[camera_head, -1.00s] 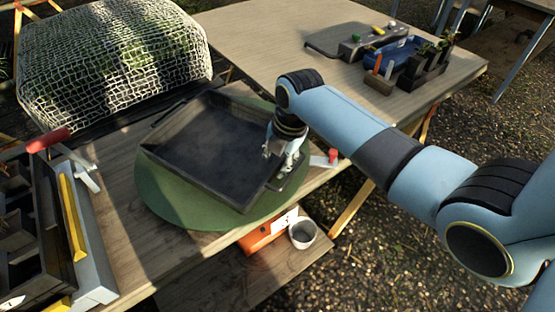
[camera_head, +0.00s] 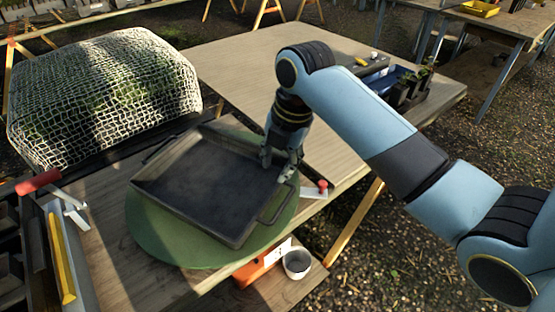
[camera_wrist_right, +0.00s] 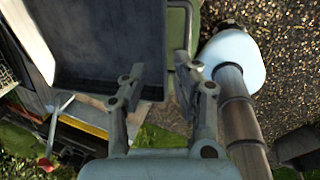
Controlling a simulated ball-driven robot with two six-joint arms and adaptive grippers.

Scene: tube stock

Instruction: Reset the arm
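My right gripper (camera_head: 280,170) points down over the right edge of a dark grey tray (camera_head: 196,190). The tray lies empty on a round green mat (camera_head: 150,235) on the wooden table. The tray's near-right handle (camera_head: 277,206) is free, below the gripper in the head view. The tray also shows in the right wrist view (camera_wrist_right: 110,45), beside the fingers. My left gripper is not in view.
A net-covered mound (camera_head: 105,95) stands at the back left. A red-handled tool (camera_head: 40,182) is at the left edge, by a dark box. A small red-topped item (camera_head: 322,187) lies right of the mat. A grey cup (camera_head: 297,263) sits lower. The back tabletop (camera_head: 250,62) is largely bare.

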